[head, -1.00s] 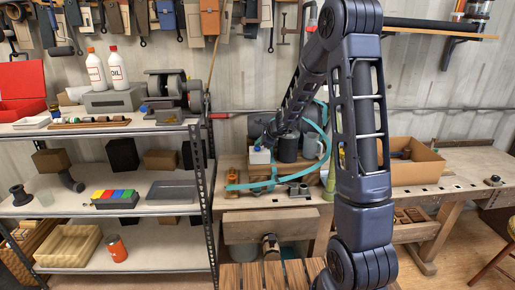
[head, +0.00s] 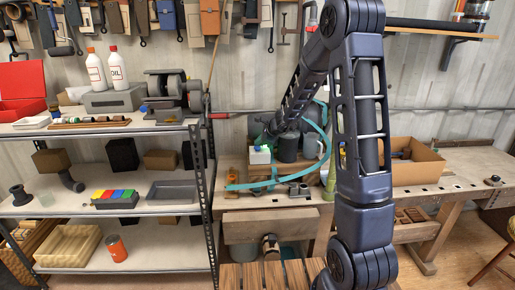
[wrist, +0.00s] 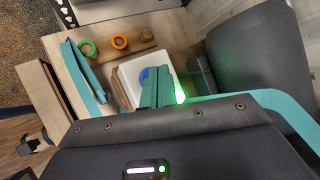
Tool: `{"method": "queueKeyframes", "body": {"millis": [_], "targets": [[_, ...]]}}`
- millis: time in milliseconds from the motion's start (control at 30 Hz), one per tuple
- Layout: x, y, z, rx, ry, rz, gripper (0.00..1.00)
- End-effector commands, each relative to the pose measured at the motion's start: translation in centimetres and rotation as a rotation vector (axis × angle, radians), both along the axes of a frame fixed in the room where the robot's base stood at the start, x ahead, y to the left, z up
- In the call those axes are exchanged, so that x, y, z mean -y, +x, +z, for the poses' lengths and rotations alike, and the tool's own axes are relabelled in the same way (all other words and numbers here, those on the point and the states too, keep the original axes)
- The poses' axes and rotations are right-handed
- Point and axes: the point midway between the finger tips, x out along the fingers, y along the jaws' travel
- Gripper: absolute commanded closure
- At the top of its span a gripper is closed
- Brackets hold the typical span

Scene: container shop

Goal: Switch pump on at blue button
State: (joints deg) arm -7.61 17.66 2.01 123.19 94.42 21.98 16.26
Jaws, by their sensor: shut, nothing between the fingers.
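A white box (head: 260,156) stands on the workbench, and it also shows in the wrist view (wrist: 130,77). A blue button (wrist: 144,74) is on its top face, partly hidden by my gripper. A small lamp beside the fingers glows bright green (wrist: 180,96); a green glow also shows at the box in the head view. My gripper (wrist: 157,80) has teal fingers, shut together with nothing between them. The fingertips are at the blue button; I cannot tell whether they touch it. In the head view my gripper is small and partly hidden above the box.
A teal hose (head: 275,182) curves around the box and across the bench. Dark canisters (head: 288,147) stand close on its right. A wooden strip with ring-shaped parts (wrist: 119,41) lies beside the box. A cardboard box (head: 418,170) stands farther right. A loaded shelf rack (head: 110,209) is at left.

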Motion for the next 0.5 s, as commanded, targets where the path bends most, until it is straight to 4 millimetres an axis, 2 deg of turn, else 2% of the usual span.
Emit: {"method": "queueKeyframes", "body": {"millis": [500], "targets": [[0.0, 0.0, 3.7, 0.002, -0.001, 0.002, 1.00]]}}
